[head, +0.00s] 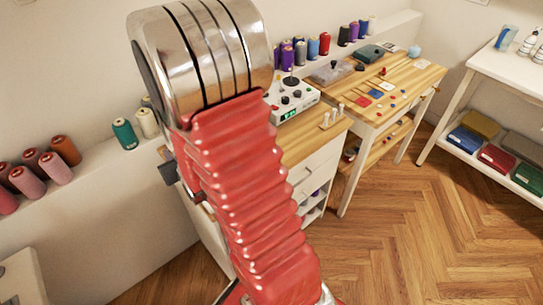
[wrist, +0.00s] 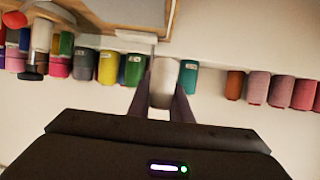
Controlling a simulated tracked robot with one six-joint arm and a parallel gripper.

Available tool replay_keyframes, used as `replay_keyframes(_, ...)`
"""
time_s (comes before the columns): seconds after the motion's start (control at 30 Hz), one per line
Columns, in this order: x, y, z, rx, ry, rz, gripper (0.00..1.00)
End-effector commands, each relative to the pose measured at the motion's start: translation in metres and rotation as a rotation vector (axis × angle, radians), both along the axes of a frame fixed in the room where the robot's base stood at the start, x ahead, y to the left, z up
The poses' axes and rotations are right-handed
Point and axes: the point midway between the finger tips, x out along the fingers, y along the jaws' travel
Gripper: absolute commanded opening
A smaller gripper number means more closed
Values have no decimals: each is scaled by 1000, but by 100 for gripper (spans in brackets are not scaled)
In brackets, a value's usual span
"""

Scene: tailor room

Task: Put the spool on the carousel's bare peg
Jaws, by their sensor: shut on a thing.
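In the wrist view my gripper (wrist: 163,100) has its two dark fingers on either side of a cream-white spool (wrist: 163,78), shut on it. The spool stands in the row on the wall ledge, beside a teal spool (wrist: 188,78). I cannot tell whether it touches the ledge or is raised. In the head view a cream spool (head: 147,123) shows beside the teal spool (head: 124,134), partly cut off by my red arm. My gripper is mostly hidden there. I cannot make out the carousel or its bare peg for certain.
Orange and pink spools (head: 54,168) stand left of the teal one in the head view. A white control box (head: 295,102) and a small wooden stand with pale pegs (head: 333,115) sit on the worktop. A wooden table (head: 400,80) holds small items. The parquet floor is clear.

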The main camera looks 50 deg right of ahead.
Motion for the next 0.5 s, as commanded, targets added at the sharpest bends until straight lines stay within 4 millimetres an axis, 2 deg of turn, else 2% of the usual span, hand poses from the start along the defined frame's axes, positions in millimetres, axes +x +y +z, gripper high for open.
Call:
replay_keyframes(0.03, -4, -15, 1, 0, -1, -23, 0)
replay_keyframes(0.1, -9, -32, 2, 0, -1, -46, 0)
replay_keyframes(0.5, -44, -127, 7, 0, -1, -165, 0)
